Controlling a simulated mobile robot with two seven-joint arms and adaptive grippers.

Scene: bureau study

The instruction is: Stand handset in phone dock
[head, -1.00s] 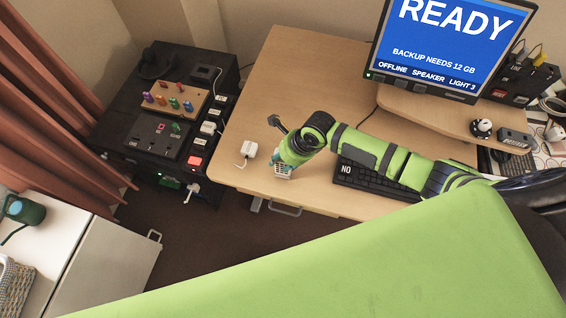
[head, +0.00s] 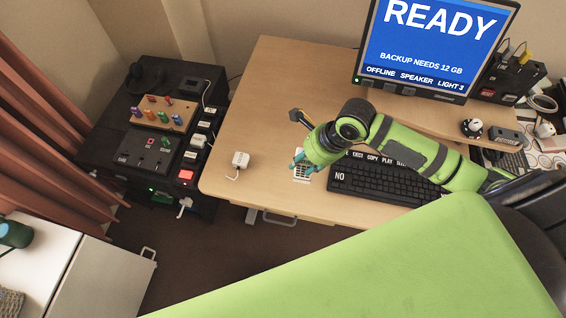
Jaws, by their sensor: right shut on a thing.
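A white handset with a grid of small keys (head: 302,173) is at the fingers of my right gripper (head: 302,163), over the front part of the wooden desk. The gripper is shut on it, and its teal fingers and green wrist hide part of it. I cannot tell whether the handset touches the desk top. A small white block with a cord (head: 240,159) stands on the desk left of the gripper. It may be the phone dock, but it is too small to be sure. My left gripper is not in view.
A black keyboard (head: 385,184) lies right of the gripper, partly under my arm. A monitor (head: 436,45) stands behind on a raised shelf. A black cabinet (head: 110,140) with switches and pegs stands left. The desk's left part (head: 262,95) is mostly clear.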

